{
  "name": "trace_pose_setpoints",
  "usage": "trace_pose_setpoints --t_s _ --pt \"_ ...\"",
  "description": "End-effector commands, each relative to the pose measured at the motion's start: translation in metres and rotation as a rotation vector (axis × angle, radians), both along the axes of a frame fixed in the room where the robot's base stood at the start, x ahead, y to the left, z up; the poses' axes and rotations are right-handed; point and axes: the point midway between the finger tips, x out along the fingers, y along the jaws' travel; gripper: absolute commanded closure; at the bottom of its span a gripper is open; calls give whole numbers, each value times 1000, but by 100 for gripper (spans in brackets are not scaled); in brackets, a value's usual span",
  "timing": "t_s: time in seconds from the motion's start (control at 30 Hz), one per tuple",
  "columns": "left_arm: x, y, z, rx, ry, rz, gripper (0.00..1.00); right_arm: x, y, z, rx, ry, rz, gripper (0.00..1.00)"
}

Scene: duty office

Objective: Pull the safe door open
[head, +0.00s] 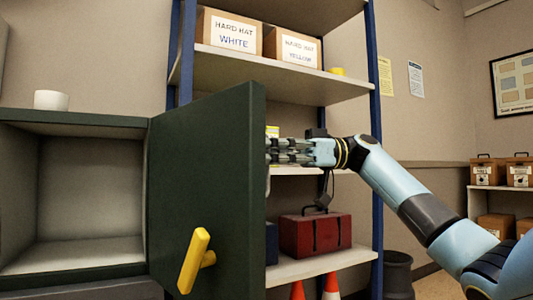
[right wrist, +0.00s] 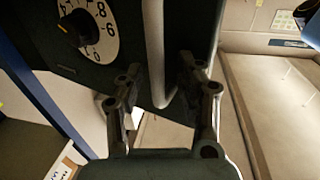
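The dark green safe (head: 75,118) stands at the left in the head view, its compartment open and looking empty. Its door (head: 205,170) is swung wide, hinged on the compartment's right side. A yellow lever (head: 195,260) shows low in front of the door face. My right gripper (head: 272,151) is at the door's free edge, its tips partly hidden behind it. In the right wrist view the fingers (right wrist: 160,80) are spread on either side of a grey bar handle (right wrist: 155,40), with gaps visible. A numbered dial (right wrist: 90,28) is beside the handle. My left gripper is out of view.
A white cup (head: 51,100) stands on the safe. Shelving behind holds hard hat boxes (head: 230,32) and a red toolbox (head: 316,233). Orange cones (head: 331,287) and a dark bin (head: 398,275) are lower right. Open floor (head: 440,285) shows beyond the bin.

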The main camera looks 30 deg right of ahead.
Motion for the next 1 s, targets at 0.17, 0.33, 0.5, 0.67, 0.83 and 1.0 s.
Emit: trace_pose_setpoints --t_s 0.17,0.33,0.5,0.67,0.83,1.0 --pt "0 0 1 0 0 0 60 -1 -8 0 -2 0 -3 64" --pt "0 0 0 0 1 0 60 -5 -39 0 -4 4 -6 64" --pt "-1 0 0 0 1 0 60 -12 -78 0 -2 2 -6 64" --pt "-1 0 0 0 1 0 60 -16 -105 0 -1 2 -4 64" --pt "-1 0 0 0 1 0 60 -19 -119 0 -1 0 -2 64" --pt "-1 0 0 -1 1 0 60 -19 -120 0 0 0 -1 64"
